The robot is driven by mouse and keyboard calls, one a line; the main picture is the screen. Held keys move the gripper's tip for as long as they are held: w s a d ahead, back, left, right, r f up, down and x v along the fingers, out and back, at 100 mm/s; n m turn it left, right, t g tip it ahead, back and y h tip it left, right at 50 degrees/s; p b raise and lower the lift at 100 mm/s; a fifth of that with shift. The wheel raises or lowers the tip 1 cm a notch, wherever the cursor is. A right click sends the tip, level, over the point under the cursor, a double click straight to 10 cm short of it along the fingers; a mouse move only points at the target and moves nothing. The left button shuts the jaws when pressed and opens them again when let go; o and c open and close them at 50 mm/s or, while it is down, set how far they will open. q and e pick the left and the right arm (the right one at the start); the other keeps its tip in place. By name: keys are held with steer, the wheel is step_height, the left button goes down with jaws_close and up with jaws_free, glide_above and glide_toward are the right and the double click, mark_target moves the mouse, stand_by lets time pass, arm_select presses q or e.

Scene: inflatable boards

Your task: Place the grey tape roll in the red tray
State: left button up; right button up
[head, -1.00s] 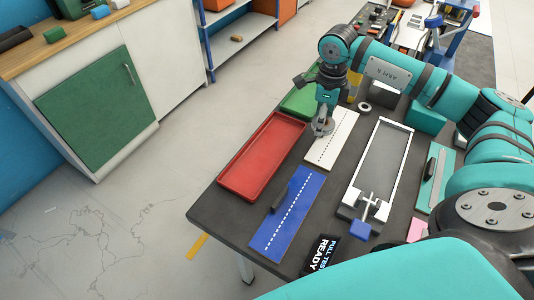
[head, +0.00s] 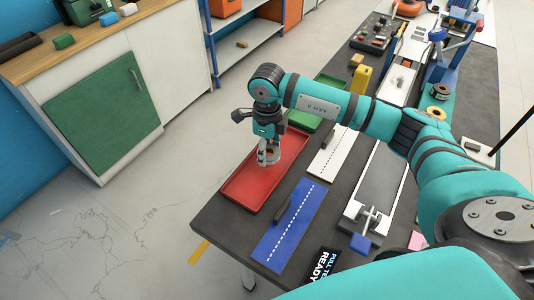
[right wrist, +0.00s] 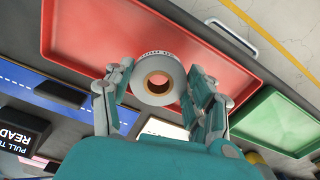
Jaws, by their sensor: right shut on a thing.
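The red tray (head: 238,191) lies on the left part of the dark table. It also shows in the right wrist view (right wrist: 80,32). My right gripper (head: 268,157) is over the far half of the tray, pointing down. In the right wrist view my right gripper (right wrist: 160,100) has its fingers on either side of the grey tape roll (right wrist: 138,80), shut on it. The roll has a brown core and appears over the tray's floor. I cannot tell whether it touches the floor. My left gripper is not in view.
A green tray (head: 304,121) lies just beyond the red one, also seen in the right wrist view (right wrist: 280,122). A blue board (head: 283,232) and a white board (head: 332,153) lie to its right. Most of the red tray is empty.

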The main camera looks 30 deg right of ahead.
mark_target(267, 158)
step_height(267, 158, down, 4)
steer(key=shift+r+p, duration=0.25)
steer(key=shift+p, duration=0.35)
steer(key=shift+f, duration=0.1)
steer(key=shift+f, duration=0.15)
steer(key=o, duration=1.1)
steer(key=shift+o, duration=0.2)
